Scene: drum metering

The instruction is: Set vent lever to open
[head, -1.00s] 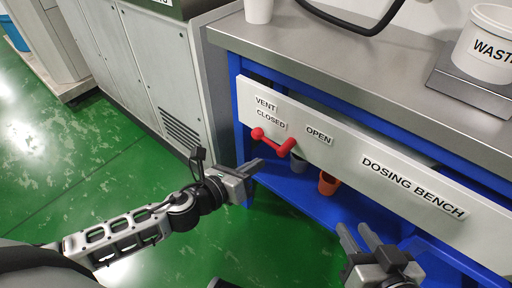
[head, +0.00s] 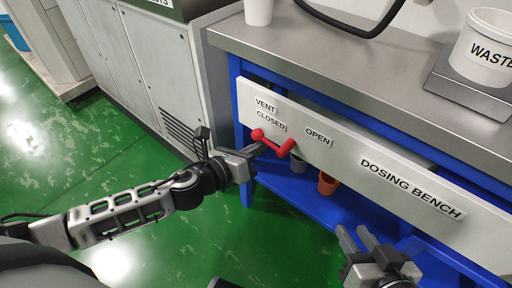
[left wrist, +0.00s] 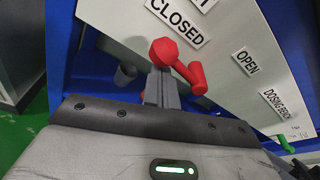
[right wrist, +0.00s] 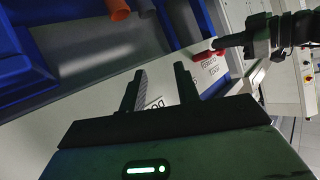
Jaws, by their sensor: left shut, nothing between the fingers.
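The red vent lever (head: 272,143) is on the white front panel of the dosing bench, below the CLOSED label (head: 270,121) and left of the OPEN label (head: 318,136). It also shows in the left wrist view (left wrist: 184,67), with its hub at the upper left and its handle slanting down to the right. My left gripper (head: 256,151) is shut and empty. Its fingertips (left wrist: 161,75) are at the lever, just under the hub and left of the handle; I cannot tell whether they touch. My right gripper (head: 354,238) is open and empty in front of the bench, low at the right.
A white container marked WASTE (head: 485,45) stands on a scale on the steel benchtop (head: 370,65). An orange cup (head: 327,183) sits on the blue lower shelf (head: 300,200). A grey cabinet (head: 165,75) stands left of the bench. The green floor at left is clear.

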